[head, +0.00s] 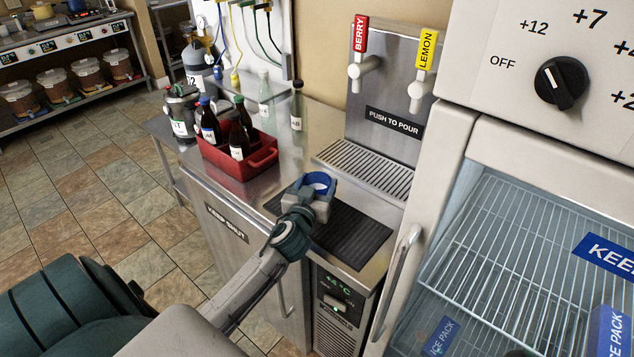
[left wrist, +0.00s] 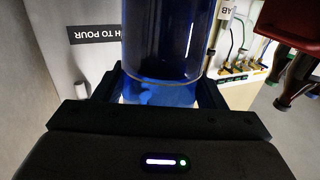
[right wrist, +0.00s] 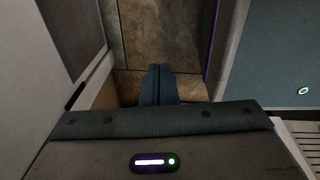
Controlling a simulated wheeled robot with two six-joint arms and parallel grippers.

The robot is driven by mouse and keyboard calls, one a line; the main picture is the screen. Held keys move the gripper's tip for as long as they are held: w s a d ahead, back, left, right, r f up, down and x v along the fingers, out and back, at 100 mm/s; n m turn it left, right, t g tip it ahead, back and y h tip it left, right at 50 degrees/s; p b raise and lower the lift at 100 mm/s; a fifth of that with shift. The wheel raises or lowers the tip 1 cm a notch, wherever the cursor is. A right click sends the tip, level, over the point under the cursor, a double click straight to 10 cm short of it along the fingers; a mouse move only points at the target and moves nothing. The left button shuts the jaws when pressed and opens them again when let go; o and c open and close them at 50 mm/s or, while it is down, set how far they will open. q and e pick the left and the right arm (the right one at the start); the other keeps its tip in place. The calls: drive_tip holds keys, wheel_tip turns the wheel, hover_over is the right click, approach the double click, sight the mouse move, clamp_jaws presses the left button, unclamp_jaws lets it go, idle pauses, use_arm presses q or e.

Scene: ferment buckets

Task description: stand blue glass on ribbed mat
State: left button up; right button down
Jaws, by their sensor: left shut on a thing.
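The blue glass (head: 319,179) is between the fingers of my left gripper (head: 308,196). Its round open rim shows at the top in the head view. In the left wrist view the clear blue glass (left wrist: 165,40) fills the gap between the jaws. The dark ribbed mat (head: 352,240) lies on the steel counter, just to the right of and in front of the gripper in the head view. The arm and gripper cover its left part. Whether the glass base touches anything is hidden. My right gripper (right wrist: 159,72) shows only in the right wrist view, its fingers together and empty.
Behind the mat is a drip grille (head: 366,169) under the berry tap (head: 362,62) and lemon tap (head: 420,90). A red bottle crate (head: 262,160) and loose bottles (head: 297,108) stand to the left. An open fridge (head: 500,250) is at right.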

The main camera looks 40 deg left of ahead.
use_arm(q)
drive_tip(key=shift+f, duration=0.2)
drive_tip(key=o, duration=1.8)
use_arm(e)
drive_tip(key=shift+s+a+f, duration=0.1)
drive_tip(key=shift+a+f, duration=0.05)
drive_tip(key=shift+a, duration=0.3)
use_arm(q)
drive_tip(key=shift+r, duration=0.1)
use_arm(e)
drive_tip(key=shift+d, duration=0.1)
use_arm(q)
drive_tip(key=shift+r, duration=0.2)
drive_tip(key=b+v, duration=0.4)
drive_tip(key=v, duration=0.8)
use_arm(e)
drive_tip(key=f, duration=0.3)
drive_tip(key=shift+w+f, duration=0.2)
drive_tip(key=shift+f, duration=0.1)
